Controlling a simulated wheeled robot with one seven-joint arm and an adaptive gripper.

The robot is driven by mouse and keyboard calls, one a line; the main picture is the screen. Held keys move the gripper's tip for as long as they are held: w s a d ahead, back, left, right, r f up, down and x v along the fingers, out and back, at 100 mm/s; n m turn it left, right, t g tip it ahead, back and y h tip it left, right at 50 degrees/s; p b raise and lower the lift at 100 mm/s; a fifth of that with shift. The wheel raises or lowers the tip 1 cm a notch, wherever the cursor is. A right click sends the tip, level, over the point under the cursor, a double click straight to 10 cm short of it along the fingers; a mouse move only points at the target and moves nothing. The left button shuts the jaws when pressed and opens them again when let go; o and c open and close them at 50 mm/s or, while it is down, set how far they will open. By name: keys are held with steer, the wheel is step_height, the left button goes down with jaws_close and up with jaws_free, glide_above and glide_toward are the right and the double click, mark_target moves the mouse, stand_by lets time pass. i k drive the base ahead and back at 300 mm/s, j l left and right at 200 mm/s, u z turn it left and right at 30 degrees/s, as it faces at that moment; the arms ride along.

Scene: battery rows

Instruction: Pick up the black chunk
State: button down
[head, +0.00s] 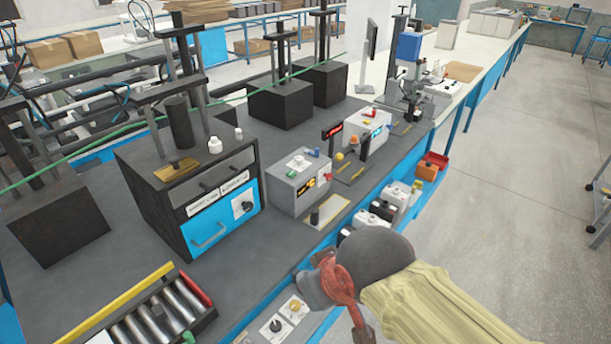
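I cannot tell for sure which thing is the black chunk. A small black upright piece (315,216) stands on a flat yellowish plate (324,212) in front of the grey instrument box. Large black blocks (280,104) stand farther back on the bench. My gripper (340,288), with red and dark grey parts, is at the lower middle, over the bench's front edge, nearer to me than the small black piece and apart from it. Its fingertips are not clearly shown, so I cannot tell whether it is open or holds anything.
A cabinet with a blue front (218,224) stands left of the grey instrument box (299,182). A roller tray (150,318) lies at the lower left. Open floor (510,170) is at right.

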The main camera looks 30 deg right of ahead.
mark_target(158, 311)
steer(key=k+l+z, duration=0.15)
steer(key=k+l, duration=0.15)
steer(key=k+l+z, duration=0.1)
steer(key=k+l, duration=0.15)
steer(key=l, duration=0.2)
steer(key=u, duration=1.3)
